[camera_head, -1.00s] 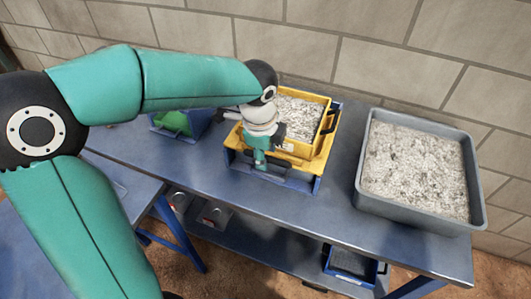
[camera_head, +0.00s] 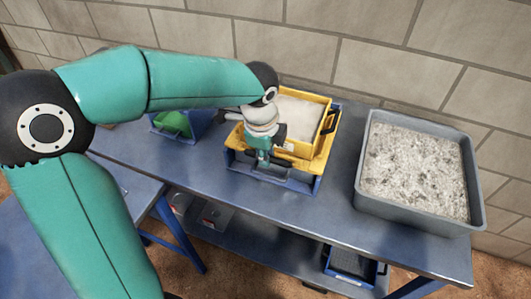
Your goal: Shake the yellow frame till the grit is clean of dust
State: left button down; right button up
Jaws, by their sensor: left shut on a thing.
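The yellow frame (camera_head: 321,152) stands on a blue tray-like base (camera_head: 303,186) on the bench. Pale grit (camera_head: 300,111) lies inside it and looks whitish and smeared, with no separate grains to make out. A dark handle (camera_head: 331,122) shows on the frame's right side. My left gripper (camera_head: 264,162) is at the frame's near left side and is shut on the frame, seemingly at its near handle; the fingers partly hide the grip. My right gripper is not in view.
A large grey tray (camera_head: 361,190) full of speckled grit (camera_head: 412,170) stands to the right. A blue bin with a green thing (camera_head: 173,123) stands to the left. A block wall (camera_head: 390,60) is close behind. The bench (camera_head: 220,180) front is clear.

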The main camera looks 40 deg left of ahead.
pick_arm(q)
jog(key=w+p, duration=0.1)
jog(key=w, duration=0.1)
jog(key=w+a, duration=0.1)
jog(key=w, duration=0.1)
jog(key=shift+w+a+r+p, duration=0.15)
jog(key=shift+w+p, duration=0.1)
jog(key=shift+p, duration=0.15)
jog(key=shift+w, duration=0.35)
jog(key=c, duration=1.1)
grip_release()
jog(key=shift+s, duration=0.1)
notch_tip(320, 180, up, 12)
jog(key=s, duration=0.2)
jog(key=shift+d+f, duration=0.25)
jog(key=shift+d, duration=0.05)
jog(key=shift+s, duration=0.1)
